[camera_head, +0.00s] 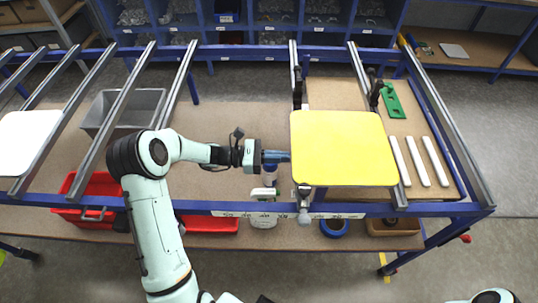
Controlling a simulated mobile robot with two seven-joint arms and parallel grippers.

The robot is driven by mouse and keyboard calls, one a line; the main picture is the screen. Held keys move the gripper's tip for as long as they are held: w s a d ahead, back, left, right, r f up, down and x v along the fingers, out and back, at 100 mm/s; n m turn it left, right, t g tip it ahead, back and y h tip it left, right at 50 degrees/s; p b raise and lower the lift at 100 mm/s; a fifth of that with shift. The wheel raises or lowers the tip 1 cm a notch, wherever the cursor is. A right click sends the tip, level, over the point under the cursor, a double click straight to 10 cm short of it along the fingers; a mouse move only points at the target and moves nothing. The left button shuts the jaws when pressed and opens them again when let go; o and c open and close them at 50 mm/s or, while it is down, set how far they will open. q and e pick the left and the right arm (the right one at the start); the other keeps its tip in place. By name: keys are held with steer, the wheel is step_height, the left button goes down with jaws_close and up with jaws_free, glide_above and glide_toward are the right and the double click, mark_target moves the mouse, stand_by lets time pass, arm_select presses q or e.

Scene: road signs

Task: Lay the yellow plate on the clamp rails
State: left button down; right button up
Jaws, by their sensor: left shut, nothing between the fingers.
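The yellow plate (343,148) is a rounded square lying flat across two clamp rails of the blue frame. My right gripper is not in view.
A white plate (25,138) lies on rails at the far left. A grey bin (148,97) and red bins (205,224) sit below the rails. White strips (417,160) and a green tool (392,100) lie right of the yellow plate. A bottle (264,194) stands below my left gripper.

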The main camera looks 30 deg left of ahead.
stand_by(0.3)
arm_select(q)
steer(key=shift+x, duration=1.1)
steer(key=shift+d, duration=0.1)
steer(key=shift+r, duration=0.1)
